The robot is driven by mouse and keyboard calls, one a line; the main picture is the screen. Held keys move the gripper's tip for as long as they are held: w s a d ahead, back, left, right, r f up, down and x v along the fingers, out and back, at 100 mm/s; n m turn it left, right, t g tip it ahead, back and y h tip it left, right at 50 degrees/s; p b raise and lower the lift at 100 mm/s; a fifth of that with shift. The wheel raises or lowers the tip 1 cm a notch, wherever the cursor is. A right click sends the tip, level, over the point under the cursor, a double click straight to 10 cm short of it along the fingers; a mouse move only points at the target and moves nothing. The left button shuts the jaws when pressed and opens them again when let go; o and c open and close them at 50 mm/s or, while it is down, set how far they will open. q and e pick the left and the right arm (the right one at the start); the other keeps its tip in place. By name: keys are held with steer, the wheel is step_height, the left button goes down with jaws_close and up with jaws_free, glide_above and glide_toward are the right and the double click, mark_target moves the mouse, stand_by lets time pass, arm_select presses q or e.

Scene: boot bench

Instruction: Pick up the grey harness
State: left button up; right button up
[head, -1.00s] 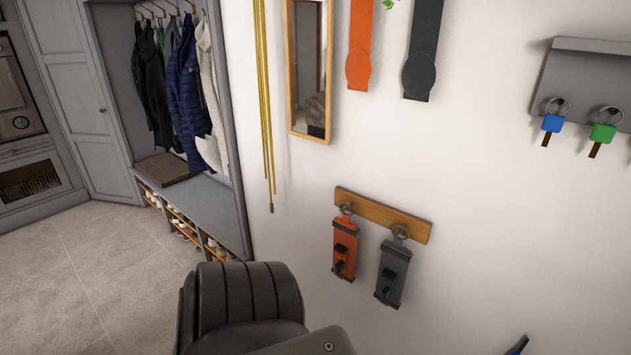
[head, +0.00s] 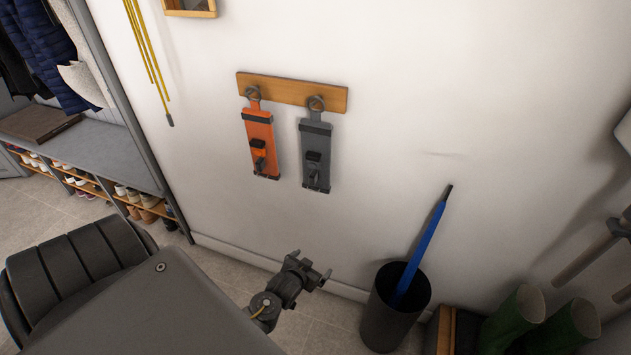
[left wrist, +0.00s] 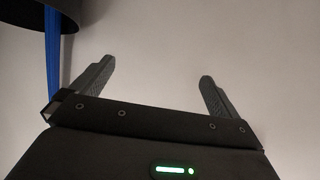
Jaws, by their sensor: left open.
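The grey harness (head: 316,155) hangs by its ring from the right peg of a wooden rail on the wall in the head view. An orange harness (head: 260,144) hangs from the left peg beside it. My left gripper (head: 324,280) is below the grey harness, clearly apart from it, near the wall's foot. Its two fingers are spread and empty, which the left wrist view (left wrist: 155,85) also shows, with plain wall behind them. The harness is not in the left wrist view. My right gripper is not in view.
A dark bin (head: 385,320) with a blue umbrella (head: 422,248) stands right of my left gripper; green boots (head: 515,320) stand farther right. A grey bench (head: 95,150) with shoes below is at left. The wall around the harnesses is clear.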

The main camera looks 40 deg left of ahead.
arm_select(q)
steer(key=w+a+r+n+t+y+b, duration=0.1)
steer(key=w+a+r+t+b, duration=0.1)
steer(key=r, duration=0.4)
steer(key=w+a+r+n+t+y+b, duration=0.1)
steer(key=w+a+r+b, duration=0.15)
steer(key=r, duration=0.25)
steer(key=n+t+y+b, duration=0.1)
steer(key=t+b, duration=0.2)
glide_toward(311, 181)
steer(key=w, duration=0.2)
steer(key=shift+x, duration=3.15)
steer(key=x, duration=0.4)
steer(key=shift+w+a+p, duration=0.1)
steer(key=shift+a+p, duration=0.25)
steer(key=c, duration=1.1)
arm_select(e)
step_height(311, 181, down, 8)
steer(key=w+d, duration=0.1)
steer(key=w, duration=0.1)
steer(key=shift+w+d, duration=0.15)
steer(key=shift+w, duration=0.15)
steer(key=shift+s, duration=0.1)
